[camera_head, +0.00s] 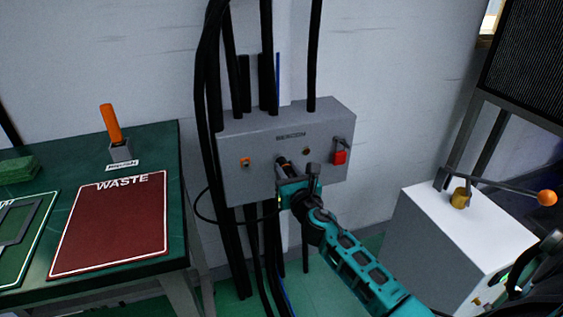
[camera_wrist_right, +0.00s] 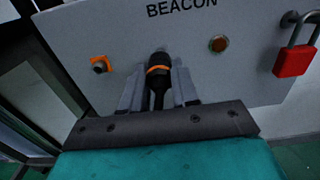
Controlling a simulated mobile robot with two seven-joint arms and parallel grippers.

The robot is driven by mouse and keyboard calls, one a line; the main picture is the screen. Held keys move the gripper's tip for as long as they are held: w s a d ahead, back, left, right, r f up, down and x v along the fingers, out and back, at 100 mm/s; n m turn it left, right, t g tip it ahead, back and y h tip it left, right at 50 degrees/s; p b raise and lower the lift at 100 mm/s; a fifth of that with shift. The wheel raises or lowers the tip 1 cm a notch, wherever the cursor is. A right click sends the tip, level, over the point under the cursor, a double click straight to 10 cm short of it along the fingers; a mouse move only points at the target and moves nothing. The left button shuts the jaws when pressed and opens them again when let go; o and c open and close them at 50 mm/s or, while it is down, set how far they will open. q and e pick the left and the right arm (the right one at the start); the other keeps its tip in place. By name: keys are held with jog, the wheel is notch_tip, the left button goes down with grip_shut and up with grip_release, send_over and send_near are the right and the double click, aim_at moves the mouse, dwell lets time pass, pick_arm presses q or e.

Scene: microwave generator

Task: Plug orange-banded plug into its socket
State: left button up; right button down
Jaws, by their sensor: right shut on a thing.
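My right gripper (camera_head: 290,180) is at the front of the grey BEACON box (camera_head: 233,138). It is shut on the black plug with an orange band (camera_wrist_right: 158,68), which sits between its fingers in the right wrist view. The plug's dark front end points at the panel; whether it touches or enters anything there is hidden. An orange-framed socket (camera_wrist_right: 99,64) is on the panel to the left of the plug, apart from it, and also shows in the head view (camera_head: 245,162). A round brownish fitting (camera_wrist_right: 219,44) is to the right. My left gripper is not in view.
A red padlock (camera_head: 339,157) hangs at the box's right. Thick black cables (camera_head: 214,80) run above and below the box. A green table (camera_head: 155,150) with a red WASTE mat (camera_head: 115,235) stands left. A white-topped cabinet (camera_head: 440,215) with an orange-knobbed lever (camera_head: 546,197) stands right.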

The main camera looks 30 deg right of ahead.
aim_at(288, 173)
jog(key=shift+v, duration=2.1)
jog(key=shift+w+a, duration=0.4)
jog(key=shift+a, duration=0.35)
jog(key=shift+w+a, duration=0.35)
jog(key=shift+a, duration=0.4)
jog(key=shift+w+a, duration=0.4)
jog(key=shift+a, duration=0.4)
jog(key=a, duration=0.1)
jog(key=w+a, duration=0.1)
jog(key=a, duration=0.1)
jog(key=shift+w+a, duration=0.35)
jog(key=shift+w, duration=0.05)
jog(key=shift+x, duration=0.95)
jog(key=shift+x, duration=1)
